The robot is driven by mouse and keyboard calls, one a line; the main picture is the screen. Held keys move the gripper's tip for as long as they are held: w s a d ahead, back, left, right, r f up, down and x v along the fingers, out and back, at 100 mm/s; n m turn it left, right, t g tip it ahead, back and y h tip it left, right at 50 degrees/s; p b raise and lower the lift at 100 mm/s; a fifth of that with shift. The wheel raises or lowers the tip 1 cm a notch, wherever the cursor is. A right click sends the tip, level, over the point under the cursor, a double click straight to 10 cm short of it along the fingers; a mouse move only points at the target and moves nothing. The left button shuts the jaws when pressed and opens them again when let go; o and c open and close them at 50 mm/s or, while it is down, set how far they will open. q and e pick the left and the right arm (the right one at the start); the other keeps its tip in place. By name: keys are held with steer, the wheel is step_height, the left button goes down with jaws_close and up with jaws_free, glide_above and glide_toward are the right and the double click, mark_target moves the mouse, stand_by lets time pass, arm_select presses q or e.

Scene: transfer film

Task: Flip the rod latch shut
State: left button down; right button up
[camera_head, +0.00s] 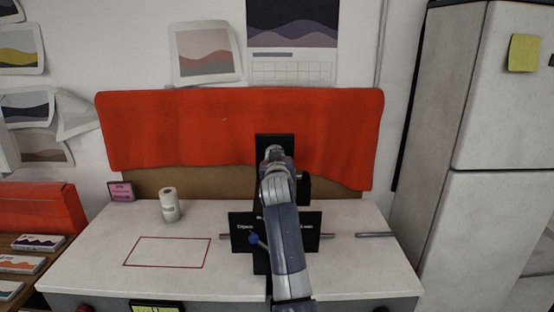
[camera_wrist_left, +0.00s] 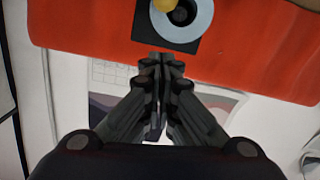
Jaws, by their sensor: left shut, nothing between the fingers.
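A black fixture (camera_head: 240,222) stands on the white table, with a wide lower plate and an upright black panel (camera_head: 262,139) behind. A thin metal rod (camera_head: 224,237) runs sideways at the lower plate, and a blue knob (camera_head: 253,239) sits near its middle, left of my arm. My left gripper (camera_head: 273,152) is high in front of the upright panel, apart from the knob. In the left wrist view the left gripper (camera_wrist_left: 161,66) is shut and empty, below a black square with a pale disc (camera_wrist_left: 200,27) and yellow knob. My arm hides part of the fixture. My right gripper is out of view.
The white table (camera_head: 90,255) carries a paper roll (camera_head: 169,206) and a red outlined rectangle (camera_head: 167,252) at left. Another metal rod (camera_head: 375,235) lies at right. A red cloth (camera_head: 180,130) hangs behind. A fridge (camera_head: 500,220) stands at right.

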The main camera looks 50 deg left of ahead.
arm_select(q)
steer(key=f+b+v, duration=0.1)
steer(key=b+v, duration=0.3)
steer(key=v, duration=0.6)
steer(key=shift+r, duration=0.45)
steer(key=shift+d, duration=0.1)
